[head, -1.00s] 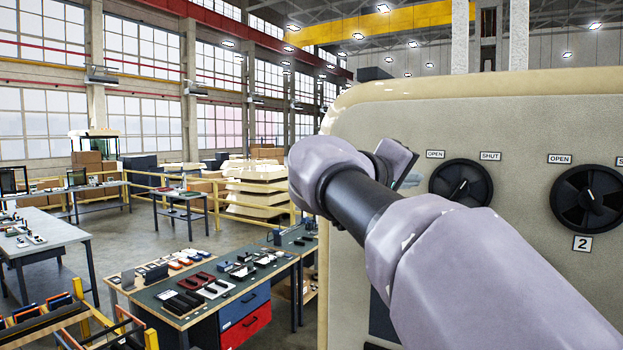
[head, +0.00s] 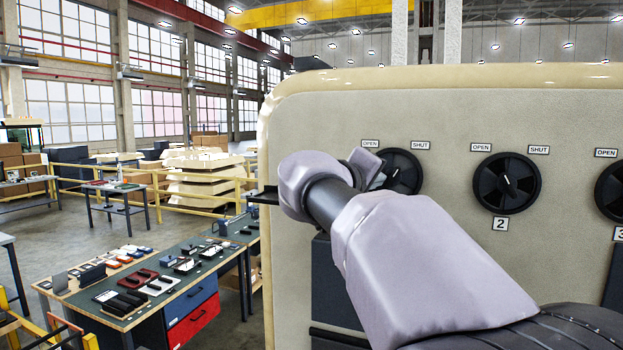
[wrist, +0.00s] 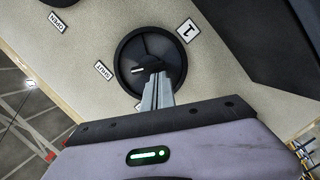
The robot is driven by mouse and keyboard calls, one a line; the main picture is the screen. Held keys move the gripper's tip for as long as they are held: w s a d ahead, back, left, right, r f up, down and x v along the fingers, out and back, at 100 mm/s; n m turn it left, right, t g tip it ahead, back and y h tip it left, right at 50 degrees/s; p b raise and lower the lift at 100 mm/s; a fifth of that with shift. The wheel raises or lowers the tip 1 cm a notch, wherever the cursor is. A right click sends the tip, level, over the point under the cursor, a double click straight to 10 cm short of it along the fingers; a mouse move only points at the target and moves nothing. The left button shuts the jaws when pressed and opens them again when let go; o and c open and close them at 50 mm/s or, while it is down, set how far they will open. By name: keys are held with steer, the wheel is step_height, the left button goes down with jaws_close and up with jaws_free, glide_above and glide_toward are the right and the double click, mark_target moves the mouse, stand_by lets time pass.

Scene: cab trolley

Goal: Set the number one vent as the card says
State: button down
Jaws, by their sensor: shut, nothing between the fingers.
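The number one vent (wrist: 127,50) is a round black dial in the beige panel, with the number plate 1 (wrist: 187,31) beside it in the tilted wrist view. Its white-marked pointer (wrist: 138,70) points toward the SHUT label (wrist: 103,71). My gripper (wrist: 158,78) is shut and empty, its fingertips in front of the dial's knob; I cannot tell whether they touch. In the head view my wrist covers the left part of the vent (head: 408,170), under the labels OPEN (head: 370,143) and SHUT (head: 420,145). No readable card shows.
Vent number two (head: 507,183) is to the right, and a third vent (head: 611,190) is cut by the frame edge. The beige panel (head: 330,120) fills the right side. A workbench (head: 165,290) with tools stands at left; floor shows beyond it.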

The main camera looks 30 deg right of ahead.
steer(key=shift+f+n+h+b, duration=0.3)
steer(key=shift+f+n+b, duration=0.05)
steer(key=shift+n+b, duration=0.55)
steer(key=n+b, duration=0.1)
steer(key=f+n+b, duration=0.1)
steer(key=shift+n+h+b, duration=0.35)
steer(key=shift+n+h, duration=0.05)
steer(key=n+b, duration=0.2)
steer(key=shift+s+d+f+n+t, duration=0.15)
steer(key=shift+s+f+n+t, duration=0.05)
steer(key=shift+f+n+t, duration=0.15)
steer(key=n, duration=0.1)
steer(key=n+b, duration=0.1)
steer(key=n+h+b, duration=0.1)
steer(key=shift+s+d+f+t, duration=0.15)
steer(key=shift+s+d+t, duration=0.05)
steer(key=shift+s+t, duration=0.05)
steer(key=shift+b, duration=0.4)
steer(key=shift+s+d, duration=0.1)
steer(key=shift+f, duration=0.1)
